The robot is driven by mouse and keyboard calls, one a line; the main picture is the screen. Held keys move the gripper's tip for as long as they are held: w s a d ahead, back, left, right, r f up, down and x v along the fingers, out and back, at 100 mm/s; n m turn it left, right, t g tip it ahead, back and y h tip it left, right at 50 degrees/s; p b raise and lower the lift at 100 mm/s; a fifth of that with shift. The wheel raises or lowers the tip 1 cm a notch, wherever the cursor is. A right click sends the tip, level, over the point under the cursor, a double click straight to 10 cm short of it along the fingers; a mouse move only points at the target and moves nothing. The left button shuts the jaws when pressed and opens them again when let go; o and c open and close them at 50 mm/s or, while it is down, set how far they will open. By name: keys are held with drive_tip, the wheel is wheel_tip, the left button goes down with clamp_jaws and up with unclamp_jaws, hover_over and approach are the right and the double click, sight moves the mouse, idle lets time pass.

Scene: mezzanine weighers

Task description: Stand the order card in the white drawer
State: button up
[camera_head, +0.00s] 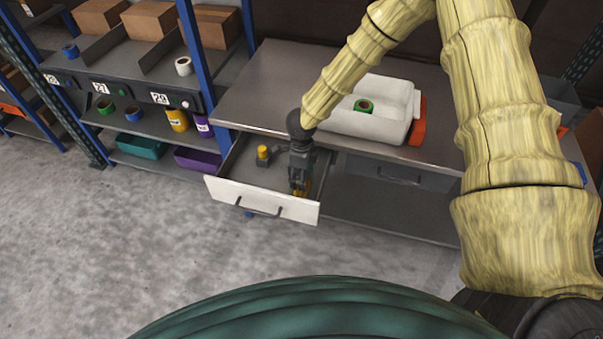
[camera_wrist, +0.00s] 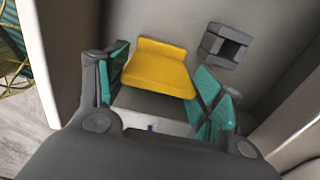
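The white drawer (camera_head: 238,194) is pulled out from under the metal bench. A yellow piece (camera_wrist: 158,72), which looks like the order card, lies on the drawer floor with a raised strip along one edge. In the head view it shows partly below my gripper (camera_head: 299,184). My gripper (camera_wrist: 160,95) points down inside the drawer, its teal-padded fingers spread on either side of the yellow piece. I cannot tell whether they touch it. A grey block with a dark recess (camera_wrist: 225,46) sits beside the yellow piece. A small yellow upright thing (camera_head: 263,151) is at the drawer's left.
The drawer walls stand close around my gripper. A blue-post shelf with boxes and rolls stands left. The floor in front is clear.

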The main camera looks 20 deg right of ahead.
drive_tip(key=o, duration=0.4)
drive_tip(key=shift+c, duration=0.2)
drive_tip(key=shift+r, duration=0.15)
wheel_tip(320, 180, up, 12)
drive_tip(key=b, duration=0.1)
idle(0.4)
